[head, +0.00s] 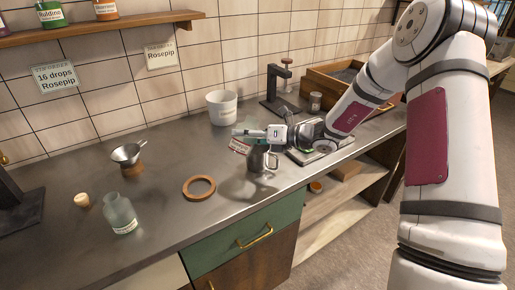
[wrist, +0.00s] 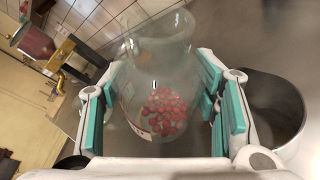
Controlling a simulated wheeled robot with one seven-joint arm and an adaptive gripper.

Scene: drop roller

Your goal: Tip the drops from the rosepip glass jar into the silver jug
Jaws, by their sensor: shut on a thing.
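My gripper (wrist: 160,95) is shut on a clear glass jar (wrist: 155,62), with its teal pads on both sides. Several red drops (wrist: 165,110) lie in the jar's lower part in the wrist view. In the head view my gripper (head: 252,136) and the jar's label (head: 240,146) are just above the silver jug (head: 258,161); most of the jar is hidden or hard to make out. The jug stands on the counter and also shows at the right of the wrist view (wrist: 285,90). I cannot tell the jar's exact tilt. No drops are seen falling.
A wooden ring (head: 199,188), another glass jar (head: 121,215), a cork (head: 82,200) and a funnel on a stand (head: 128,154) are on the left of the counter (head: 160,235). A white pot (head: 222,108) and black press (head: 277,92) stand behind. Wall notes read "16 drops Rosepip" (head: 54,76) and "Rosepip" (head: 160,55).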

